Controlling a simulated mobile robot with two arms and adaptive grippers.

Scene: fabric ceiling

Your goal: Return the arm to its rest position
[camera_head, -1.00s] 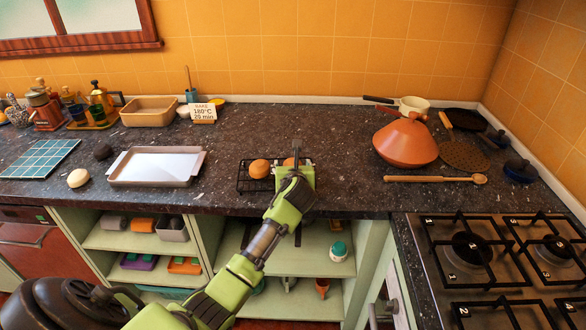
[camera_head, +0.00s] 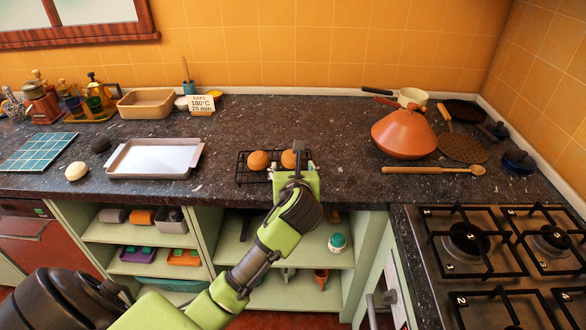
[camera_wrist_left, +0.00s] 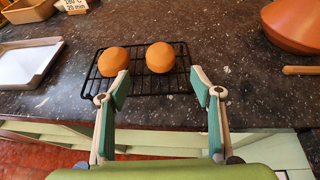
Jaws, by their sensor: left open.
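My left gripper (camera_head: 288,170) is at the counter's front edge, just in front of a black wire rack (camera_head: 243,170). Two round orange-brown buns sit on the rack, a left bun (camera_head: 258,160) and a right bun (camera_head: 289,158). In the left wrist view my left gripper (camera_wrist_left: 158,90) has its two fingers spread wide with nothing between them. There the left bun (camera_wrist_left: 113,61) and the right bun (camera_wrist_left: 160,57) lie on the rack (camera_wrist_left: 138,85) beyond the fingertips. My right gripper is not in view.
A baking tray (camera_head: 110,172) and a pale dough ball (camera_head: 76,171) are on the left. A terracotta tagine (camera_head: 404,135) and a wooden spoon (camera_head: 430,170) lie to the right. The gas hob (camera_head: 480,245) is front right. Open shelves (camera_head: 140,232) are below the counter.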

